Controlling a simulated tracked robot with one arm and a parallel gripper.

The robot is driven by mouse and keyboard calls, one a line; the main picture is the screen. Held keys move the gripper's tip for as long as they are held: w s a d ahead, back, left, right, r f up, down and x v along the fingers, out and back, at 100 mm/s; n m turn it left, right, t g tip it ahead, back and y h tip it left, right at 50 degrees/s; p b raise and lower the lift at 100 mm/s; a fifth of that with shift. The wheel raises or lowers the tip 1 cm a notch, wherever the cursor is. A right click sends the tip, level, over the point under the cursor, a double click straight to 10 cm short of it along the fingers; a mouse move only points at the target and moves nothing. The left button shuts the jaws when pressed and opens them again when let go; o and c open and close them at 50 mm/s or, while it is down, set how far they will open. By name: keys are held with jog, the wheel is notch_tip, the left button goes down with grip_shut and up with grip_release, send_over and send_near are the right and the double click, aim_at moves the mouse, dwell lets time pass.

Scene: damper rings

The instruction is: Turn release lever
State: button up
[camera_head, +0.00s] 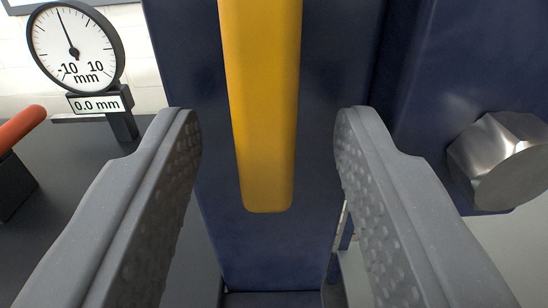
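A yellow bar (264,110), which looks like the release lever, hangs down from the top of the camera view in front of a dark blue upright panel (262,250). Its rounded lower end shows at mid-height; its upper end is out of the frame. My gripper (268,135) is open, with one grey studded finger on each side of the lever. A gap shows between each finger and the lever, and neither finger appears to touch it.
A dial gauge (76,46) with a 0.0 mm plate stands at upper left. A red-orange handle (20,128) on a black block is at the left edge. A large metal hex bolt (500,160) sticks out at right, near the right finger. A dark grey surface (75,170) lies at left.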

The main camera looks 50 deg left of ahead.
jog(key=shift+s+d, duration=0.3)
jog(key=shift+d, duration=0.1)
jog(key=p+v, duration=0.1)
jog(key=v, duration=0.5)
jog(key=shift+p, duration=0.4)
dwell(0.4)
